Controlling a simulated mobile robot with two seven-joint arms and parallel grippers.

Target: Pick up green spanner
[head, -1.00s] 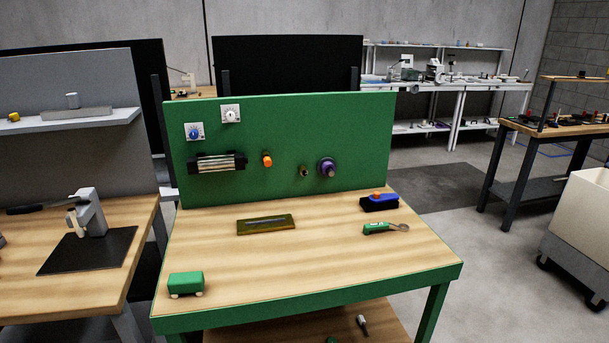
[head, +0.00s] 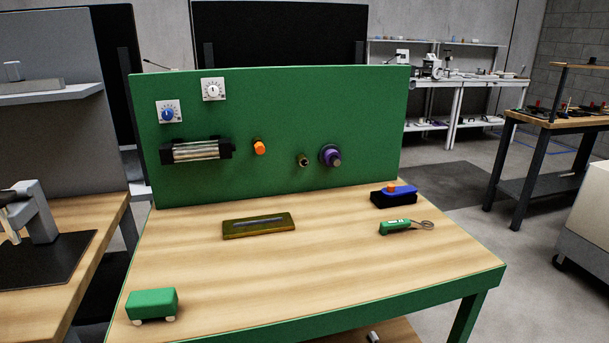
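A green-handled tool with a pale label and a grey, ring-like metal end (head: 397,227) lies flat on the right part of the wooden bench top (head: 330,265). It is the only thing in view that looks like the green spanner, with its metal end pointing right. It lies just in front of a blue and black block with an orange top (head: 394,195), apart from it. Neither of my grippers shows in the head view.
An olive tray (head: 232,230) holding a thin grey piece lies mid-bench. A green wheeled block (head: 152,304) stands at the front left. A green upright panel (head: 270,110) with dials and knobs closes the back. The front middle of the bench is clear.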

